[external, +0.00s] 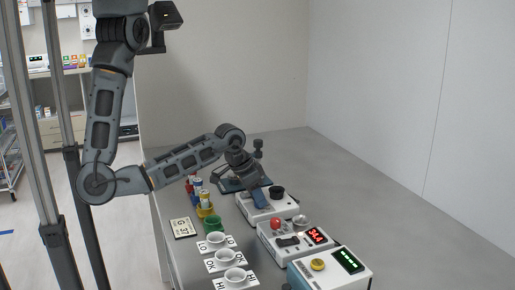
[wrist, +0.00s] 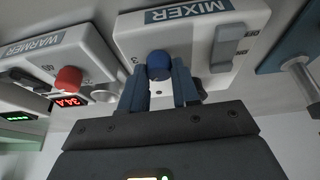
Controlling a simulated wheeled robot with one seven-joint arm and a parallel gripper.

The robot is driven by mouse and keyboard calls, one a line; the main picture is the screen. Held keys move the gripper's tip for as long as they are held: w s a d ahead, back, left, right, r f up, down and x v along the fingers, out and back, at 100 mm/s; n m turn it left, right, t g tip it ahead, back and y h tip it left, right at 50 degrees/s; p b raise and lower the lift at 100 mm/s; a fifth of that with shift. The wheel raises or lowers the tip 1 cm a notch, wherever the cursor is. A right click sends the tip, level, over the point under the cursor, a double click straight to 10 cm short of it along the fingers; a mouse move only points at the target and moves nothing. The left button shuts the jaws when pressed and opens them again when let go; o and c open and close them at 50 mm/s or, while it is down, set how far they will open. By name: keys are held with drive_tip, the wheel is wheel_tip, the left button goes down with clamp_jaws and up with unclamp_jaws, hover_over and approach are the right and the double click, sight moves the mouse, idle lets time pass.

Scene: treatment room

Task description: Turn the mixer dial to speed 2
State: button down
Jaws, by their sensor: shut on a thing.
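The mixer is a white box with a blue MIXER label; it shows in the wrist view (wrist: 190,28), upside down, and in the external view (external: 258,208). Its round blue dial (wrist: 158,65) sits between my two blue fingers. My gripper (wrist: 160,82) is shut on the dial, one finger on each side; it also shows over the mixer in the external view (external: 260,198). The dial's pointer cannot be made out. A small mark stands beside the dial, partly hidden. A grey switch (wrist: 226,45) is on the mixer's face beside the dial.
The warmer (wrist: 60,60), with a red knob (wrist: 68,79) and red display, stands beside the mixer. Another box with a yellow knob (external: 318,264) and green display is nearer the camera. White cups (external: 216,241) and a green cup (external: 213,223) stand left. The right of the table is clear.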

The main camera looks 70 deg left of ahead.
drive_tip(key=shift+d, duration=0.1)
drive_tip(key=c, duration=0.8)
unclamp_jaws()
drive_tip(key=shift+c, duration=0.2)
drive_tip(key=shift+r, duration=0.1)
drive_tip(key=v, duration=0.7)
drive_tip(key=shift+s+r, duration=0.2)
drive_tip(key=shift+r, duration=0.05)
